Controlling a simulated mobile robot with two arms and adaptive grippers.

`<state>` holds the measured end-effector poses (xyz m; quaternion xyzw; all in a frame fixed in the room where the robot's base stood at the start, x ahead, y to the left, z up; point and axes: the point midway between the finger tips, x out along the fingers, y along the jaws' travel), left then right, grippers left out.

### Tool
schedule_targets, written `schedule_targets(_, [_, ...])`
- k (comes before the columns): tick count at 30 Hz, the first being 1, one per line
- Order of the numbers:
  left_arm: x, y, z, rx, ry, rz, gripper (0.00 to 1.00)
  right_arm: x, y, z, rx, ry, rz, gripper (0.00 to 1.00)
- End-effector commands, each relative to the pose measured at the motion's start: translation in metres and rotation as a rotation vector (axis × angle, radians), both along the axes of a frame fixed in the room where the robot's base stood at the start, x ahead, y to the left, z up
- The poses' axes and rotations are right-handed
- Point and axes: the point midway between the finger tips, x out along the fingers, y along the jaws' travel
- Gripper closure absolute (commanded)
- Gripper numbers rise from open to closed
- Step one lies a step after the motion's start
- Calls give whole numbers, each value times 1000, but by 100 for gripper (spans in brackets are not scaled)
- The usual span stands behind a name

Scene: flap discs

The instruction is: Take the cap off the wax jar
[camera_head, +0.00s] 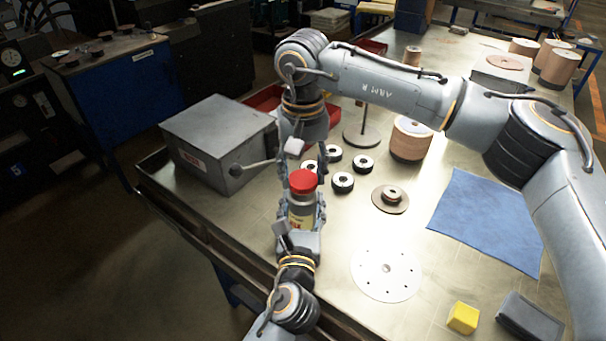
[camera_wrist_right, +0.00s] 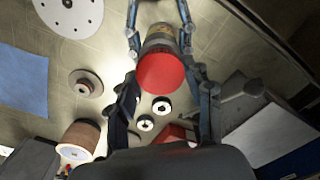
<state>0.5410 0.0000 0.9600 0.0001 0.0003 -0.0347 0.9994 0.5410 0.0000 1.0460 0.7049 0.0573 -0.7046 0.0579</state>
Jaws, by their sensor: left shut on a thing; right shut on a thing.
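The wax jar (camera_head: 301,216) stands upright, with a yellowish label and a red cap (camera_head: 302,182) at its top. My left gripper (camera_head: 303,207) is shut around the jar's body from the near side. My right gripper (camera_head: 306,174) comes down from above, its fingers on either side of the cap and shut on it. In the right wrist view the cap (camera_wrist_right: 161,72) lies between my right fingers (camera_wrist_right: 165,82), with the jar's body (camera_wrist_right: 161,38) beyond it. I cannot tell whether the cap is apart from the jar's neck.
A grey metal box (camera_head: 215,140) with a lever stands left of the jar. Several small black-rimmed rolls (camera_head: 343,182), a brown disc (camera_head: 390,198) and a white holed disc (camera_head: 386,272) lie to the right. A blue cloth (camera_head: 487,222) and yellow block (camera_head: 463,317) lie farther right.

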Motion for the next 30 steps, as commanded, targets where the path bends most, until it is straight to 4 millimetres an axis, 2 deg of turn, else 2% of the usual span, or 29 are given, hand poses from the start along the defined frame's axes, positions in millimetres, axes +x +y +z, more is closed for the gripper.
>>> schedule_targets(6, [0,0,0,0,1,0,100,0,0,7,0,-1,0,87])
schedule_targets(17, [0,0,0,0,1,0,100,0,0,9,0,-1,0,87])
schedule_targets(20, [0,0,0,0,1,0,100,0,0,15,0,-3,0,87])
schedule_targets(27, [0,0,0,0,1,0,100,0,0,44,0,-2,0,87])
schedule_targets(30, [0,0,0,0,1,0,100,0,0,48,0,0,0,87])
